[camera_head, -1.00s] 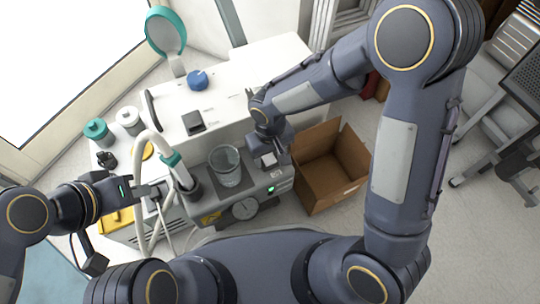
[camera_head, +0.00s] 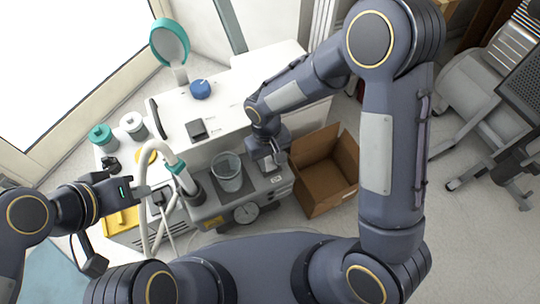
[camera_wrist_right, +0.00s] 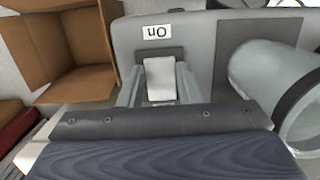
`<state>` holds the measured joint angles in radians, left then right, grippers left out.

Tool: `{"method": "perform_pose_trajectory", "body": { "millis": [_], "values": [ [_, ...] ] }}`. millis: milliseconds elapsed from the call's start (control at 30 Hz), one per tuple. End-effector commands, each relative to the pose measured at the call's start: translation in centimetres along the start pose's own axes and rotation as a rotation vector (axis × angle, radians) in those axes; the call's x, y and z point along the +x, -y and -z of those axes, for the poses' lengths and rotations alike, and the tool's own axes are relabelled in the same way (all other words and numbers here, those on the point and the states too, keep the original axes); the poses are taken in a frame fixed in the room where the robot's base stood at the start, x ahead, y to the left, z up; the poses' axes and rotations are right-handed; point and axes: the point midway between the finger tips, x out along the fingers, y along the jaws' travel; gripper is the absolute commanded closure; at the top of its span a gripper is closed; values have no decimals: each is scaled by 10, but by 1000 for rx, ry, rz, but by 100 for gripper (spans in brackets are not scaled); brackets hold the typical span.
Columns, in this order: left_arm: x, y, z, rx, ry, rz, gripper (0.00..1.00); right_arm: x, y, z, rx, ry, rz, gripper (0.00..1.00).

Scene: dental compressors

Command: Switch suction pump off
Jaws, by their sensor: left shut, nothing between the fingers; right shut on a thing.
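The grey suction pump (camera_head: 215,211) stands in front of me with a round gauge (camera_head: 246,213) on its front and a clear jar (camera_head: 228,172) on top. In the right wrist view, a pale rocker switch (camera_wrist_right: 160,78) sits on the pump's grey top beside an upside-down "On" label (camera_wrist_right: 157,31). My right gripper (camera_wrist_right: 159,88) is shut with one finger on each side of the switch. In the head view my right gripper (camera_head: 270,163) covers the switch. My left gripper (camera_head: 142,191) is shut and empty near the white hose, left of the pump.
An open cardboard box (camera_head: 325,178) stands right of the pump. A white cabinet (camera_head: 240,95) with a blue knob (camera_head: 201,89) lies behind it. A white hose (camera_head: 143,208) with a teal connector loops at the left. A grey chair (camera_head: 480,110) stands far right.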

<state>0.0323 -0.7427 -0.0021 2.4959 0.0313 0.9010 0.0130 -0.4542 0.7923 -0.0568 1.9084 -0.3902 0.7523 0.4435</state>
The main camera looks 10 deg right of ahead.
Motion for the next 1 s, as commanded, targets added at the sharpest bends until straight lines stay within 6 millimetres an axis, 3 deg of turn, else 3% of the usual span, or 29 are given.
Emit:
{"method": "perform_pose_trajectory", "body": {
  "millis": [233,267,400,733,1000],
  "values": [
    [1,0,0,0,1,0,100,0,0,0,0,0,0,92],
    [1,0,0,0,1,0,100,0,0,0,0,0,0,67],
    [1,0,-1,0,1,0,100,0,0,0,0,0,0,48],
    [-1,-1,0,0,1,0,100,-4,0,0,0,-1,0,47],
    [-18,-8,9,0,1,0,100,-48,0,1,0,-4,1,47]
  ]
}}
